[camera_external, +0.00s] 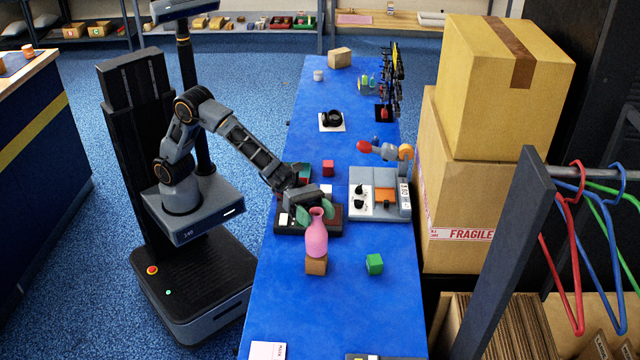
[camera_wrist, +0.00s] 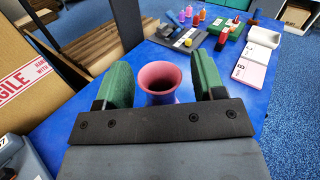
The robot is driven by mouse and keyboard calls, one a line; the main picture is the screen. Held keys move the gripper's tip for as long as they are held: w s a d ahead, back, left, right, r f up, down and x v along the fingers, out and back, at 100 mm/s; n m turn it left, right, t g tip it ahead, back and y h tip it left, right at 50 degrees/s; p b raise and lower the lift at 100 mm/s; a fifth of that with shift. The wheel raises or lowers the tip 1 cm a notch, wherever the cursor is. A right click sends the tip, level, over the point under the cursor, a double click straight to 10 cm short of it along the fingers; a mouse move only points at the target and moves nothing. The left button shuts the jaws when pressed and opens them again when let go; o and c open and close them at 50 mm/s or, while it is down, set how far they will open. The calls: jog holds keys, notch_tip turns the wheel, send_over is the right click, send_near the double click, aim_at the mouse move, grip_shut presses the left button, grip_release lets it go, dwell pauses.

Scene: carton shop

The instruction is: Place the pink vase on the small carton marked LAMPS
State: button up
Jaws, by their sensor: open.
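The pink vase (camera_external: 317,238) stands upright and appears to rest on a small brown carton (camera_external: 316,266); no lettering on the carton can be read. My gripper (camera_external: 315,213) is at the vase's neck, its green fingers on either side. In the wrist view my gripper (camera_wrist: 159,84) is open, and the vase's flared mouth (camera_wrist: 160,78) lies between the fingers with a gap on each side. The vase's lower part and the carton are hidden there by the gripper's dark bar.
A green block (camera_external: 374,263) sits right of the carton on the blue table (camera_external: 340,310). A dark tray (camera_external: 328,229) lies behind the vase, and a white-and-grey unit (camera_external: 380,213) at its right. Tall stacked cartons (camera_external: 480,200) stand beyond the right edge. The table's front is mostly clear.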

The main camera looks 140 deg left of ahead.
jog(key=shift+r, duration=0.15)
jog(key=s+a, duration=0.2)
jog(key=s, duration=1)
jog(key=s+d+f+m+g+y, duration=0.1)
jog(key=s+d+f+m+g, duration=0.2)
jog(key=s+d+m+g, duration=0.2)
jog(key=s+d+f+m+g, duration=0.4)
jog(key=s+m, duration=0.7)
jog(key=m, duration=0.8)
jog(key=s+d+f+m+g+y, duration=0.1)
jog(key=s+d+f+m+g, duration=0.3)
jog(key=s+m, duration=0.4)
jog(key=d+m+g, duration=0.1)
jog(key=m+g, duration=0.1)
jog(key=m, duration=0.1)
jog(key=shift+s+d+m+y, duration=0.25)
jog(key=shift+d+m+y, duration=0.05)
jog(key=shift+m, duration=0.1)
jog(key=w+p+v, duration=0.2)
jog(key=p+v, duration=0.7)
jog(key=v, duration=0.1)
jog(key=w+r+p+v, duration=0.1)
jog(key=w+p+v, duration=0.2)
jog(key=p+v, duration=0.7)
jog(key=shift+r+t, duration=0.35)
jog(key=shift+t, duration=0.05)
